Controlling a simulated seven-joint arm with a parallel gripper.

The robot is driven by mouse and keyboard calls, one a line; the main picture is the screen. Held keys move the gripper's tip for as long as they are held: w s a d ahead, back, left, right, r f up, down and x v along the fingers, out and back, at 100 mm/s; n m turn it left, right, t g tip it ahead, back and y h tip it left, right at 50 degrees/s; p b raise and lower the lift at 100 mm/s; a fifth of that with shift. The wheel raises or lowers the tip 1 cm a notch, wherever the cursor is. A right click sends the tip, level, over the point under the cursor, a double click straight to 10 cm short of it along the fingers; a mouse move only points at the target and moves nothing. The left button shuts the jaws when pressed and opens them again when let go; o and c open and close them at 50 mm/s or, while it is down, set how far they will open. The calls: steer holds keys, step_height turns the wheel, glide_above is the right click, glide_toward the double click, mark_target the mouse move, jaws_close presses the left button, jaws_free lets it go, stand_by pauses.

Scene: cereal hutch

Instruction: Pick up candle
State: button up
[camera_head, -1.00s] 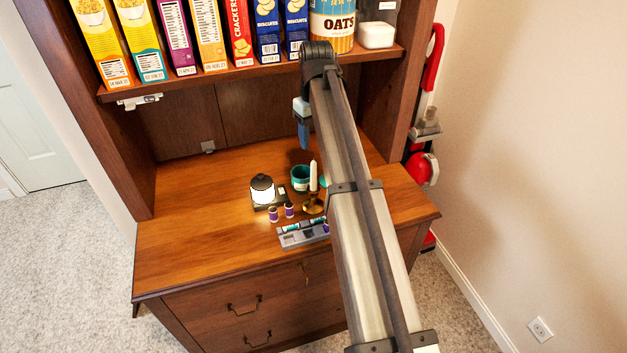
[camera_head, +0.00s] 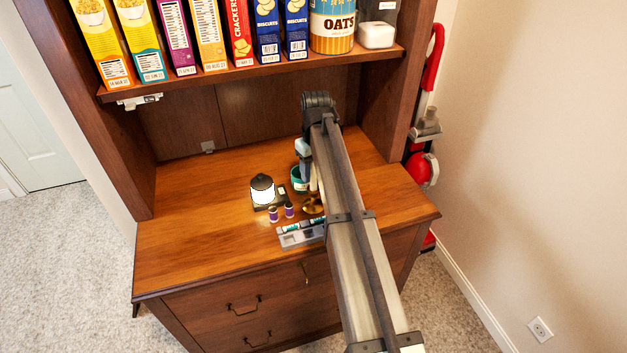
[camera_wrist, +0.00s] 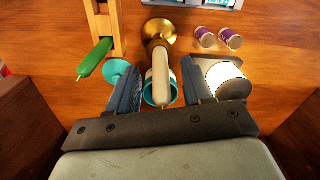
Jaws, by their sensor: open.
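The candle (camera_wrist: 161,76) is a cream taper in a brass holder (camera_wrist: 159,30). In the wrist view it lies between the two open fingers of my gripper (camera_wrist: 163,92), with gaps on both sides. In the head view my arm hides most of the candle, and the brass holder (camera_head: 312,205) shows just left of the arm. My gripper is also mostly hidden behind the arm there. A teal cup (camera_wrist: 150,96) shows behind the candle's tip in the wrist view.
A grey tray (camera_head: 298,236) lies in front. The wrist view shows a green candle (camera_wrist: 95,58) by a wooden stand (camera_wrist: 103,25). The desk's left side is clear. A cereal shelf (camera_head: 230,80) hangs above.

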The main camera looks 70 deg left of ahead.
steer(key=shift+f, duration=0.7)
jaws_close()
